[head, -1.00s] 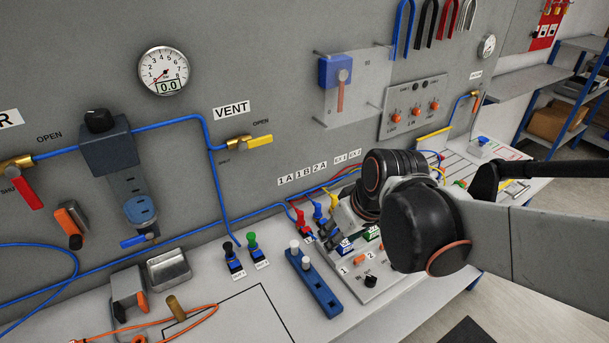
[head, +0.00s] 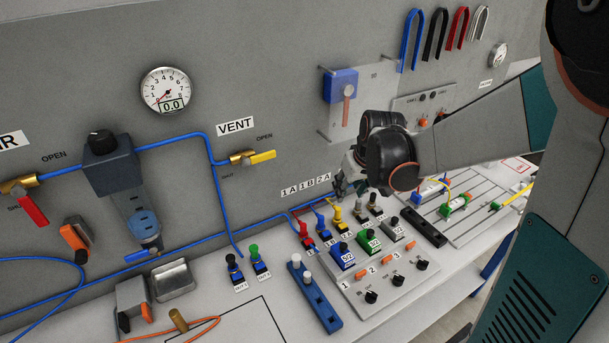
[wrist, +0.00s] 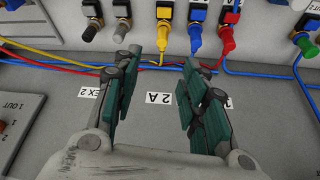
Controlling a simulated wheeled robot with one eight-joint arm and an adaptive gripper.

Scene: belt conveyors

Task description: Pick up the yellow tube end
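That fitting also shows in the head view (head: 338,215), in the coloured row at the back of the control panel. The tube end seems to be in the fitting; where it goes in is not clear. My gripper (wrist: 157,62) is open, with nothing between its fingers. Its fingertips point toward the yellow fitting, which is apart from them. In the head view, my gripper (head: 342,188) hangs by the wall behind the row.
Blue and red tubes run close below. The valve panel (head: 385,282) stands in front; the grey wall is close behind.

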